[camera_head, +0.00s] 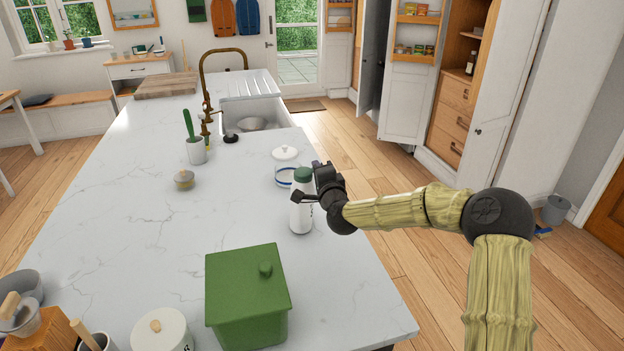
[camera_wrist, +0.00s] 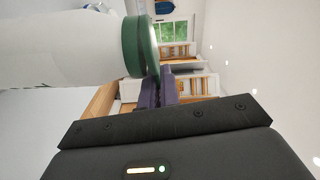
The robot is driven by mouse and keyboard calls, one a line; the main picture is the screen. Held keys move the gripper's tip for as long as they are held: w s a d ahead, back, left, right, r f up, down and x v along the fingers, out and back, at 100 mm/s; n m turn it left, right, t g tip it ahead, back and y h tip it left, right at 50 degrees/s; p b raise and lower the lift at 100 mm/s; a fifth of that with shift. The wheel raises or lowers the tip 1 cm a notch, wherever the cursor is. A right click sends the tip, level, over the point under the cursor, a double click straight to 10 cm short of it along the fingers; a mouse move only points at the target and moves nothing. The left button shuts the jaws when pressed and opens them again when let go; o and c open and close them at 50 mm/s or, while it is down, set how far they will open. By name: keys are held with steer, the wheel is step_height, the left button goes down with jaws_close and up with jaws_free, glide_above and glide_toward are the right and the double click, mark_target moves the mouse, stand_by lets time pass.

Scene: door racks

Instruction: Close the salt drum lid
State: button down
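The salt drum (camera_head: 301,215) is a white upright cylinder on the marble counter. It has a green lid (camera_head: 303,174) on top. In the wrist view the drum (camera_wrist: 60,50) lies sideways at the left. Its green rim (camera_wrist: 130,46) and the green lid disc (camera_wrist: 149,42) show as two layers, the disc slightly angled from the rim. My gripper (camera_head: 312,182) is at the drum's right side near the top. In the wrist view its two dark purple fingers (camera_wrist: 158,88) are close together beside the lid's edge. I see nothing held between them; contact with the lid is unclear.
A green square canister (camera_head: 240,310) stands in front of the drum. A white, blue-rimmed pot (camera_head: 285,177) and a white lidded jar (camera_head: 285,154) stand just behind it. The counter's middle is clear.

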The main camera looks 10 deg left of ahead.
steer(key=shift+d+f+m+b, duration=0.1)
steer(key=shift+f+m+b, duration=0.5)
steer(key=shift+m+b, duration=0.15)
steer(key=c, duration=1.6)
jaws_free()
steer(key=shift+r, duration=0.1)
steer(key=b+v, duration=0.3)
steer(key=v, duration=1.4)
steer(key=shift+s, duration=0.2)
